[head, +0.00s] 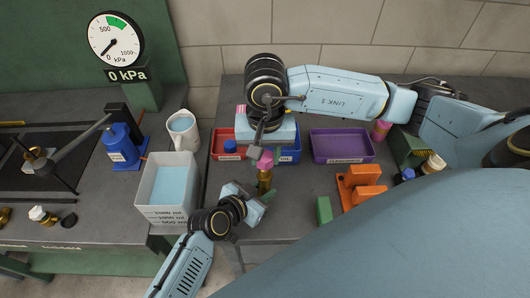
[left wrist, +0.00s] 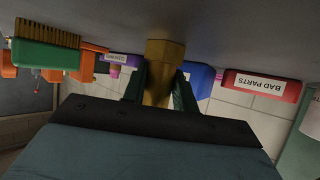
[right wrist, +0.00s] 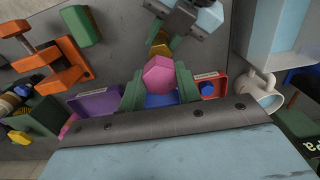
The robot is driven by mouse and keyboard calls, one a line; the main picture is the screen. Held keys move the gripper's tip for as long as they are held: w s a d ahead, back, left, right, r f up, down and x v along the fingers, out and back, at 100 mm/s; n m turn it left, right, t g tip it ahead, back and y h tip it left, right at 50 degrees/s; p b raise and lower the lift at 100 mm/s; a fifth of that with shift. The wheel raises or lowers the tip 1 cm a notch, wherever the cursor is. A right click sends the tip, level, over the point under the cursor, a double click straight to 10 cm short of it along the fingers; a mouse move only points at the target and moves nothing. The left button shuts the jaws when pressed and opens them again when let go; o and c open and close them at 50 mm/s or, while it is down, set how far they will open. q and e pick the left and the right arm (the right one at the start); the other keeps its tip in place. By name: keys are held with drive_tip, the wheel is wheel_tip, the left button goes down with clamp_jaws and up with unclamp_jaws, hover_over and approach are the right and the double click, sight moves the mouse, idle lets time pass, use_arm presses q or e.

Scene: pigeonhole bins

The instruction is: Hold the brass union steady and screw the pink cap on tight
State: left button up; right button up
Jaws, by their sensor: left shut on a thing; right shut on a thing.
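The brass union (head: 264,184) stands on the grey bench near the middle in the head view. My left gripper (head: 256,197) is shut on it from the lower left; the left wrist view shows the brass body (left wrist: 160,72) between the green fingers. The pink cap (head: 265,161) sits at the top end of the union. My right gripper (head: 262,150) is shut on the cap from above; the right wrist view shows the hexagonal pink cap (right wrist: 160,76) between the fingers with some brass beyond it. The threads are hidden, so I cannot tell how far the cap is on.
A red BAD PARTS bin (left wrist: 262,85), a blue bin (head: 289,157) and a purple bin (head: 342,146) stand behind the union. A water container (head: 167,210) stands left.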

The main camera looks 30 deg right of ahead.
sight(265, 183)
drive_tip(key=shift+f, duration=1.95)
drive_tip(key=m, duration=1.1)
drive_tip(key=shift+m, duration=0.4)
drive_tip(key=m, duration=0.5)
drive_tip(key=shift+m, duration=0.3)
drive_tip(key=m, duration=0.5)
drive_tip(key=o, duration=1.1)
drive_tip(key=shift+o, duration=0.2)
drive_tip(key=shift+m, duration=0.5)
